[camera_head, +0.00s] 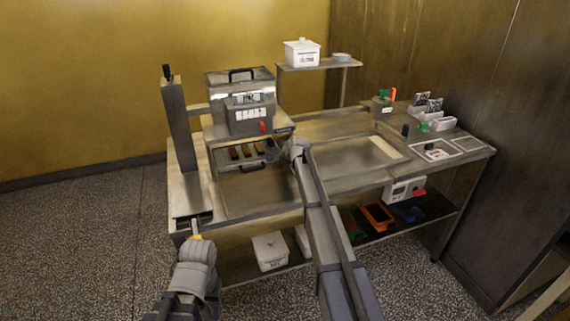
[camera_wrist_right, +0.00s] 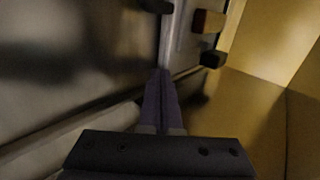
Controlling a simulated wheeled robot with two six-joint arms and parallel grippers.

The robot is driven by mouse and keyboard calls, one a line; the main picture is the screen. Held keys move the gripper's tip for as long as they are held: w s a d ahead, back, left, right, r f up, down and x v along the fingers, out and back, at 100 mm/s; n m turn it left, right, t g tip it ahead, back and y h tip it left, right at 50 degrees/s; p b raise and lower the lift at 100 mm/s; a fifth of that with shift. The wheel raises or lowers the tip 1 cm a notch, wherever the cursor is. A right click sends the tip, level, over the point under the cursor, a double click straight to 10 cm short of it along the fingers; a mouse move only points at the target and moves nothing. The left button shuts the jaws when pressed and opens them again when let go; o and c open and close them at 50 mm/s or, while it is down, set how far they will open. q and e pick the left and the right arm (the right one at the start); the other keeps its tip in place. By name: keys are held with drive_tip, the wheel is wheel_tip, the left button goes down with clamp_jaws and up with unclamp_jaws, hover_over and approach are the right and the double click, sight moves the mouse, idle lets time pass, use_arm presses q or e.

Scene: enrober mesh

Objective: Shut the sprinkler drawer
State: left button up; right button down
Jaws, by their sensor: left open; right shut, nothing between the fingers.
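A clear-sided machine (camera_head: 240,80) with a black top handle stands at the back left of the bench. A box-like front part (camera_head: 249,119) with a pale label juts from it, a red knob at its lower right; I cannot tell for sure whether this is the sprinkler drawer or how far out it is. Below it, dark bars (camera_head: 248,152) lie on a mesh. My right gripper shows in the right wrist view (camera_wrist_right: 161,82), shut and empty, beside a grey surface; in the head view my arm hides its fingers. My left gripper (camera_head: 196,237) is open at the bench's front left corner.
A tall grey post (camera_head: 178,125) stands left of the machine. A raised shelf (camera_head: 325,64) holds a white lidded tub (camera_head: 302,53). The bench's right side carries small holders and a panel (camera_head: 433,150). Coloured trays (camera_head: 378,216) and a white tub (camera_head: 270,251) sit below.

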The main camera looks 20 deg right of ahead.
drive_tip(key=shift+w+r, duration=0.15)
drive_tip(key=shift+w, duration=0.15)
drive_tip(key=shift+s, duration=0.1)
drive_tip(key=shift+s, duration=0.65)
drive_tip(key=s, duration=0.3)
drive_tip(key=shift+d, duration=0.1)
drive_tip(key=p+v, duration=0.7)
drive_tip(key=v, duration=0.3)
